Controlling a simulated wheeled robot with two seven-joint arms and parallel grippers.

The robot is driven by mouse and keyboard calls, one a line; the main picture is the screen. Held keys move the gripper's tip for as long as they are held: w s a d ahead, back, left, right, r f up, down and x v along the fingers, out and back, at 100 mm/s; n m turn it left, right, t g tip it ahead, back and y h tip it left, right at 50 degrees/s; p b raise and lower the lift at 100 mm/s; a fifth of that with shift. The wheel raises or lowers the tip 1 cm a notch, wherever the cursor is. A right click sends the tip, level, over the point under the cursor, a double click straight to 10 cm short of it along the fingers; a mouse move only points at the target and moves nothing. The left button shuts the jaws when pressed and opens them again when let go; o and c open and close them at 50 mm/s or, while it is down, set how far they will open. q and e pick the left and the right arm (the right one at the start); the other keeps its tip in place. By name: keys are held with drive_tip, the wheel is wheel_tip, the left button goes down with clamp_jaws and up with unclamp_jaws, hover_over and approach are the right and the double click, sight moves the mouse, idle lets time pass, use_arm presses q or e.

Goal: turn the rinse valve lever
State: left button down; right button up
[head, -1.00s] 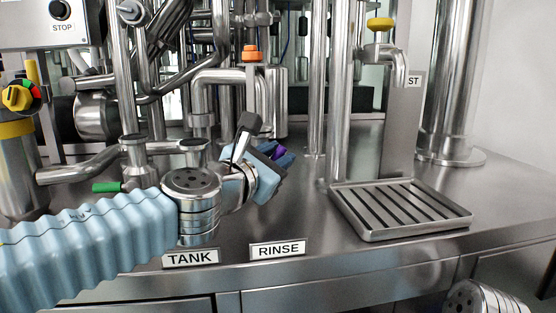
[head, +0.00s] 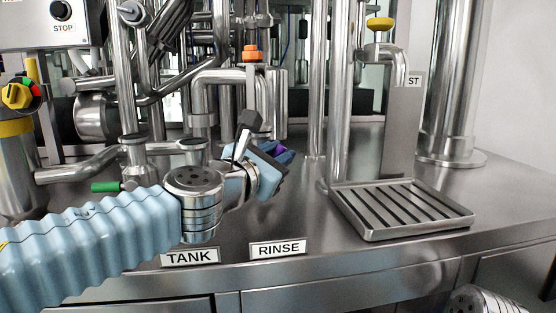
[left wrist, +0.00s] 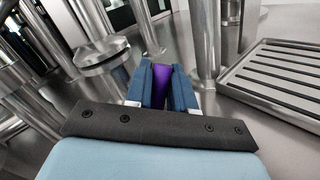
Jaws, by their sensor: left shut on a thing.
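The rinse valve lever appears as a purple handle (left wrist: 159,78) in the left wrist view, between the two blue fingers of my left gripper (left wrist: 160,90). My left gripper (head: 284,156) is shut on it, and only a little purple (head: 281,152) shows in the head view. The gripper is behind the RINSE label (head: 278,249), above the steel counter. The pipe joint that the lever belongs to is hidden by the gripper and wrist. My right gripper is not in view.
A green lever (head: 105,187) sits at the left, behind my left arm. The TANK label (head: 189,257) stands at the counter's front edge. A slatted drip tray (head: 400,209) lies to the right under a spout. Upright steel pipes (head: 340,90) stand close behind the gripper.

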sight(273, 154)
use_arm(q)
drive_tip(key=shift+a+f+n+t+b, duration=0.15)
drive_tip(key=shift+f+n+t+b, duration=0.15)
drive_tip(key=shift+b, duration=0.75)
drive_tip(key=shift+r, duration=0.35)
drive_tip(key=c, duration=1.3)
unclamp_jaws()
drive_tip(key=shift+c, duration=0.2)
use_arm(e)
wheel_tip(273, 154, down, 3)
use_arm(q)
drive_tip(key=v, duration=0.6)
drive_tip(key=shift+s+a+p, duration=0.1)
drive_tip(key=shift+a+p, duration=0.1)
drive_tip(key=shift+p, duration=0.1)
drive_tip(key=shift+s+a, duration=0.25)
drive_tip(key=shift+s, duration=0.35)
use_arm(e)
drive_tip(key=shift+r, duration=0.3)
use_arm(q)
drive_tip(key=shift+o, duration=0.3)
